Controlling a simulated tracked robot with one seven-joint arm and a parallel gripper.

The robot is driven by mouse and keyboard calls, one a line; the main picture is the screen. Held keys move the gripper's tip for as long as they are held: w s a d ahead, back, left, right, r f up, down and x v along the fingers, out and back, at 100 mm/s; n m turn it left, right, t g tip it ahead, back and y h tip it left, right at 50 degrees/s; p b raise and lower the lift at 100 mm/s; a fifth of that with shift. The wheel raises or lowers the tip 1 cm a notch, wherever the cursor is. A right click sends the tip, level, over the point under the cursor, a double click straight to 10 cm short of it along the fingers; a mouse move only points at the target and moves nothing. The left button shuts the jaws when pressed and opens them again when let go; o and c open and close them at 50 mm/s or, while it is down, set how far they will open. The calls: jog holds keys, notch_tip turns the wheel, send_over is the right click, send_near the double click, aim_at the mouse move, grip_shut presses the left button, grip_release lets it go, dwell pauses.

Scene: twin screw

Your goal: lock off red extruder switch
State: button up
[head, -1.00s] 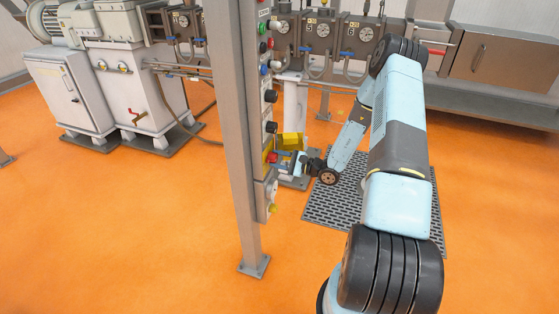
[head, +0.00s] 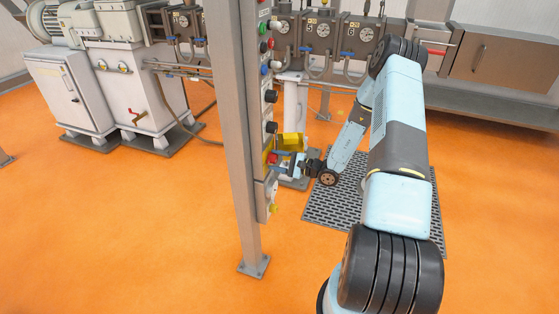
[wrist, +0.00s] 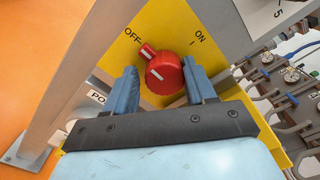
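The red switch (wrist: 163,71) sits on a yellow plate (wrist: 160,22) marked OFF at upper left and ON at upper right in the wrist view. Its handle points toward the OFF mark. My gripper (wrist: 160,83) has its two blue fingers apart, one on each side of the red knob's lower part. I cannot tell whether either finger touches it.
The panel stands on a grey post (head: 238,150) with several buttons and knobs (head: 271,96) above. A grey floor grating (head: 340,209) lies under my arm. Gauges and valves (head: 320,40) stand behind. The orange floor (head: 120,230) is clear at left.

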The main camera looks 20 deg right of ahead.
jog(key=o, duration=0.3)
jog(key=shift+o, duration=0.2)
jog(key=shift+w+d, duration=0.1)
jog(key=shift+d, duration=0.15)
jog(key=v, duration=1.3)
jog(key=shift+s, duration=0.25)
jog(key=shift+d, duration=0.1)
